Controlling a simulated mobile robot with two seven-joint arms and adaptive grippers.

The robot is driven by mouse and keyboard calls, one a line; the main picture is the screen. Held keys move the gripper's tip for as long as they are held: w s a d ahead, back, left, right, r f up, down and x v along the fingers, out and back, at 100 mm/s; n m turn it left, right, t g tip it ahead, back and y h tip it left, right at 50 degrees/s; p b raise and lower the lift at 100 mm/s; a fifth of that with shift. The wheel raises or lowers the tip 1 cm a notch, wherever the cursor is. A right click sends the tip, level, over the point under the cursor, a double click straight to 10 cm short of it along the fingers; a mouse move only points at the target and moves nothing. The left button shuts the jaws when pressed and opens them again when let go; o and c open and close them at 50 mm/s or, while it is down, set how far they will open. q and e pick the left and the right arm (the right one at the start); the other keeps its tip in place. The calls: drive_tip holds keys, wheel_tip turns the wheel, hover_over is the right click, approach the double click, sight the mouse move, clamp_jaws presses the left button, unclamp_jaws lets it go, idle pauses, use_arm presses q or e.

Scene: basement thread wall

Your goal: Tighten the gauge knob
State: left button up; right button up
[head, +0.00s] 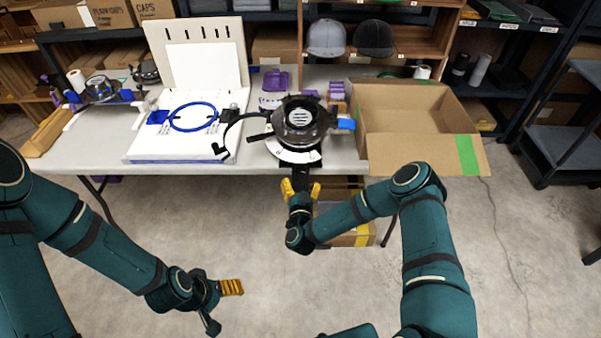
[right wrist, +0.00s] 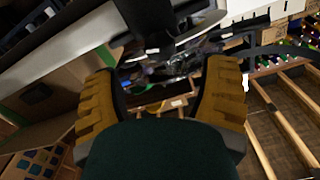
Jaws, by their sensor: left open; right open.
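A round black and silver device (head: 300,115) with a white scale plate (head: 283,150) sits at the table's front edge, left of the open box. I cannot pick out the gauge knob for certain. My right gripper (head: 300,188) is just in front of the device, below the table edge in the head view. In the right wrist view its yellow fingers (right wrist: 160,95) stand apart with nothing clearly between them, and dark machinery shows beyond. My left gripper (head: 222,298) is open and empty, low over the floor at lower left, away from the table.
The white table (head: 200,174) holds a white board with a blue hoop (head: 193,117) on the left and an open cardboard box (head: 420,125) on the right. Two caps (head: 327,38) sit on a shelf behind. A taped box (head: 352,236) is under the table.

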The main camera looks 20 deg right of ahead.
sight(301, 171)
drive_tip(key=shift+b+x, duration=0.55)
drive_tip(key=shift+x, duration=2.55)
drive_tip(key=c, duration=1.2)
